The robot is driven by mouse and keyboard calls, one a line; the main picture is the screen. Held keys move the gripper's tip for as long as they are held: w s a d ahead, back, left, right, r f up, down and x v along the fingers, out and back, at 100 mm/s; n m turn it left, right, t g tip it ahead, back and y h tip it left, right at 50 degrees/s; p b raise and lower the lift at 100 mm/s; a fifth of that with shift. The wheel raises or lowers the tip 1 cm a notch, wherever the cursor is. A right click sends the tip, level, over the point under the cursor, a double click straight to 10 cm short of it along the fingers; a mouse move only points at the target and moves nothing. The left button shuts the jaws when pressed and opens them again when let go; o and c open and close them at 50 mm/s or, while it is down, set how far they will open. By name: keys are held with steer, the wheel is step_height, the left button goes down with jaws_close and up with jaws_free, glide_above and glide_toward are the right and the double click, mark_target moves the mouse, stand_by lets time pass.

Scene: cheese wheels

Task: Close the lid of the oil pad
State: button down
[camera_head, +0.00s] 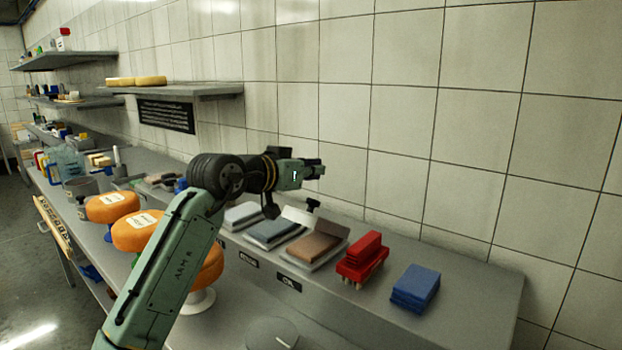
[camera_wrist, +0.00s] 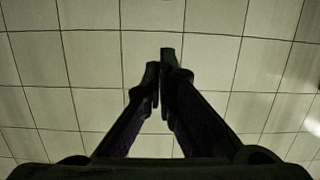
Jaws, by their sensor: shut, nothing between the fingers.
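The oil pad (camera_head: 316,246) is a brown block on a pale tray, behind a dark label that seems to read OIL (camera_head: 289,282). My gripper (camera_head: 318,168) is above and behind the lid, pointing right toward the tiled wall, apart from the lid and pad. In the wrist view its two fingers (camera_wrist: 162,60) meet at the tips with nothing between them; only wall tiles show beyond.
A grey-blue pad (camera_head: 273,232) and a lighter one (camera_head: 242,214) sit left of the oil pad. A red brush-like block (camera_head: 362,258) and a blue stack (camera_head: 415,288) stand right. Orange cheese wheels (camera_head: 140,232) are at left. The shelf's right end (camera_head: 470,300) is clear.

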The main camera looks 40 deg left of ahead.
mark_target(311, 200)
steer(key=shift+s+d+f+p, duration=0.1)
steer(key=shift+s+f+p, duration=0.1)
steer(key=shift+f, duration=0.4)
steer(key=shift+s+a+f+p, duration=0.1)
steer(key=shift+s+f+p, duration=0.1)
steer(key=shift+f, duration=0.4)
steer(key=shift+s+d+f+p, duration=0.1)
steer(key=shift+s+f+p, duration=0.1)
steer(key=shift+f, duration=0.4)
